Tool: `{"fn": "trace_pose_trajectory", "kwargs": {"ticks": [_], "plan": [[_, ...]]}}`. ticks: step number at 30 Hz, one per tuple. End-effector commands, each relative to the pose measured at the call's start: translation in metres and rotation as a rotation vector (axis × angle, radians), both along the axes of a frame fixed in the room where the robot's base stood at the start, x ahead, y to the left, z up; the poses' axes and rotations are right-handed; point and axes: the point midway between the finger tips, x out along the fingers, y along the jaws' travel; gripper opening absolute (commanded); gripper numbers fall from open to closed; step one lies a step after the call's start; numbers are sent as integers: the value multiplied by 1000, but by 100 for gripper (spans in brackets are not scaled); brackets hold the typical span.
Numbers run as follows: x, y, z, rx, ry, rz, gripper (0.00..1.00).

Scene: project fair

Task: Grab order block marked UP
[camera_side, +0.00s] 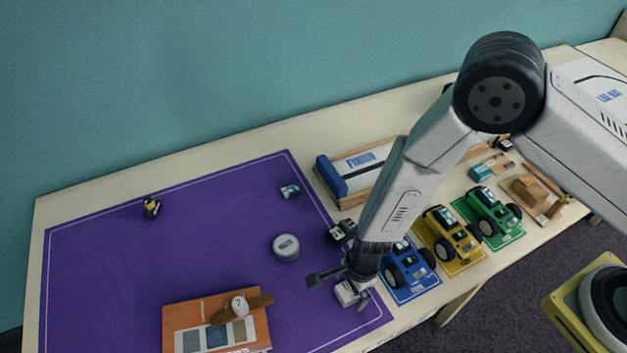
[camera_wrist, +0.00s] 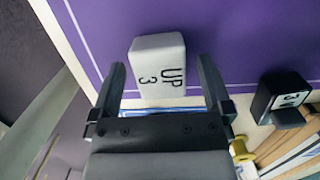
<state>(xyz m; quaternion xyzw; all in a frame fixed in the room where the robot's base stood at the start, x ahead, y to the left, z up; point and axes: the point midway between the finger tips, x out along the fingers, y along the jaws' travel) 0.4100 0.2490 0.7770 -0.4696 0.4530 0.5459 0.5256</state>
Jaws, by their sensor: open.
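The white block marked UP (camera_wrist: 158,58), with a 3 beside the word, lies near the edge of the purple mat (camera_wrist: 232,40) in the wrist view. In the side view it (camera_side: 345,294) is partly hidden by my gripper (camera_side: 338,290) near the mat's front right corner. My gripper also shows in the wrist view (camera_wrist: 161,68). It is open, with one finger to each side of the block and gaps visible on both sides. I cannot tell how far down the fingers reach around it.
A black block (camera_side: 343,231) stands on the mat's right edge. A blue toy vehicle (camera_side: 405,270) is close to the right of my gripper, with yellow and green ones beyond. A grey round object (camera_side: 286,247) and an orange book (camera_side: 190,312) lie left; much of the mat is bare.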

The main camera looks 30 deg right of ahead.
Motion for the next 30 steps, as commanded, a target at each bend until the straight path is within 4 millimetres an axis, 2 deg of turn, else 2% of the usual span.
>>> {"fn": "trace_pose_trajectory", "kwargs": {"ticks": [19,28,30], "plan": [[0,1,-5,0,-1,0,100],[0,1,-5,0,0,0,5],[0,1,-4,0,-1,0,4]]}}
